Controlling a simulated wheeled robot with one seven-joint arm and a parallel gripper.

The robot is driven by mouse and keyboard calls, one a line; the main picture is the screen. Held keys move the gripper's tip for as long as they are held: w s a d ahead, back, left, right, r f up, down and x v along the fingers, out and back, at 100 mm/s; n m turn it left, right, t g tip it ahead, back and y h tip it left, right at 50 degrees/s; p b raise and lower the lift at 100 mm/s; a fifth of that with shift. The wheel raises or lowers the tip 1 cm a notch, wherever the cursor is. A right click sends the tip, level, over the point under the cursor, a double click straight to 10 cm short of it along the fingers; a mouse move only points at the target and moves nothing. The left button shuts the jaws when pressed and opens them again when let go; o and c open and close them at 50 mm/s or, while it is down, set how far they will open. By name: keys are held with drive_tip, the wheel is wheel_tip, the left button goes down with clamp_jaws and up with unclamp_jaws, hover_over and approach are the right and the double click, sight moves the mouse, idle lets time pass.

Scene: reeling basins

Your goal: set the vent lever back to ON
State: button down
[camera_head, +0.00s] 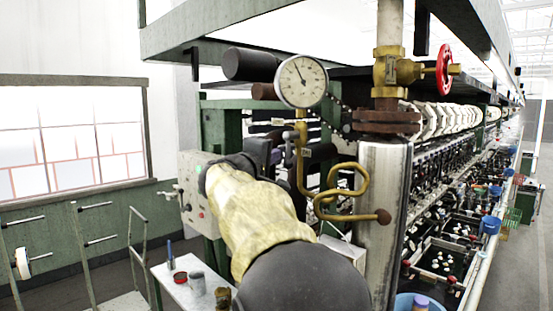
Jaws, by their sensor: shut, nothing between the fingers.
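My arm, in a yellowish sleeve, reaches from the bottom middle up to a grey control box (196,196) at the left end of the machine. My gripper (272,156) shows only in part past the dark wrist, shut and empty, near the green machine frame. A small pale handle (178,190) sticks out from the left side of the box. I cannot tell if it is the vent lever, and no ON mark is readable. My arm hides the box's right part and what lies behind it.
A round gauge (302,81), a curled brass pipe (342,190) and a steel column (378,225) stand right of my arm. A red handwheel valve (444,72) is above.

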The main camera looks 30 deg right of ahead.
drive_tip(key=s+a+b, duration=0.3)
drive_tip(key=a+b, duration=0.2)
drive_tip(key=a, duration=0.5)
drive_tip(key=shift+a, duration=0.2)
drive_tip(key=shift+f, duration=0.1)
drive_tip(key=a+f+n+g+y, duration=0.15)
drive_tip(key=f+y, duration=0.25)
drive_tip(key=f, duration=0.9)
drive_tip(key=a+f+n+g+y, duration=0.1)
drive_tip(key=a+f+y, duration=0.25)
drive_tip(key=f, duration=1.05)
drive_tip(key=s+a+f+m+g+y, duration=0.2)
drive_tip(key=s+f, duration=0.6)
drive_tip(key=f, duration=0.4)
drive_tip(key=s+a+f+m+g+y, duration=0.2)
drive_tip(key=s+a+f+m+y, duration=0.2)
drive_tip(key=f, duration=0.8)
drive_tip(key=s+a+y, duration=0.2)
drive_tip(key=s+a, duration=0.2)
drive_tip(key=s, duration=0.1)
drive_tip(key=shift+m+y, duration=0.35)
